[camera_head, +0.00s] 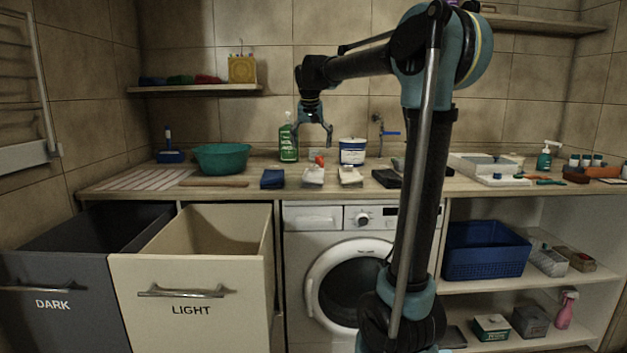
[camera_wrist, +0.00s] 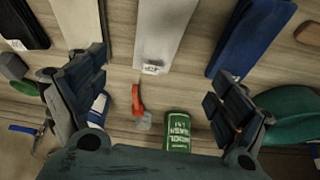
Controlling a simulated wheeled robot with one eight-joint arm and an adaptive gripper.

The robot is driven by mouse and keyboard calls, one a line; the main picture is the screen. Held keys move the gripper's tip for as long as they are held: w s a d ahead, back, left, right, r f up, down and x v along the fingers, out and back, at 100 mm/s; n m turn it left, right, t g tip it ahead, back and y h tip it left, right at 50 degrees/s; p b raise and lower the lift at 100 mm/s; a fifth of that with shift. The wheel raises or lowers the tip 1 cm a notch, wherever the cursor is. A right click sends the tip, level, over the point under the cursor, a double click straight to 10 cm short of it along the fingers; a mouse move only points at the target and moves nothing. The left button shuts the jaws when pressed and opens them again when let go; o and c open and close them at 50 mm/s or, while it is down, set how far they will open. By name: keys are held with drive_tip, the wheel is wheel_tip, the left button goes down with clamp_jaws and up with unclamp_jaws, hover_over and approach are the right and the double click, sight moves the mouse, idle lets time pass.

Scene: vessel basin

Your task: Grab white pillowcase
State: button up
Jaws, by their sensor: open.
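A folded white cloth (camera_head: 313,176), which looks like the white pillowcase, lies on the wooden counter between a folded blue cloth (camera_head: 272,178) and a folded cream cloth (camera_head: 350,177). In the wrist view the white cloth (camera_wrist: 164,32) is at the top middle, with a small printed tag at its near end. My gripper (camera_head: 313,141) is open and empty above the counter, over the area just behind the white cloth. Its spread fingers (camera_wrist: 157,92) show in the wrist view, and neither touches the cloth.
A small red-topped item (camera_wrist: 137,100) lies close behind the white cloth. A green bottle (camera_head: 289,143) and a white-and-blue tub (camera_head: 352,152) stand behind. A folded black cloth (camera_head: 387,178) lies to the right. Bins marked DARK (camera_head: 50,322) and LIGHT (camera_head: 190,328) stand below left.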

sight(314, 171)
drive_tip(key=x, duration=0.7)
drive_tip(key=shift+w+f, duration=0.15)
drive_tip(key=shift+f, duration=0.2)
drive_tip(key=shift+s+d+x, duration=0.1)
drive_tip(key=shift+x, duration=1.3)
drive_tip(key=shift+s+d+x, duration=0.1)
drive_tip(key=shift+d+x, duration=0.05)
drive_tip(key=shift+x, duration=1.25)
drive_tip(key=c, duration=1.3)
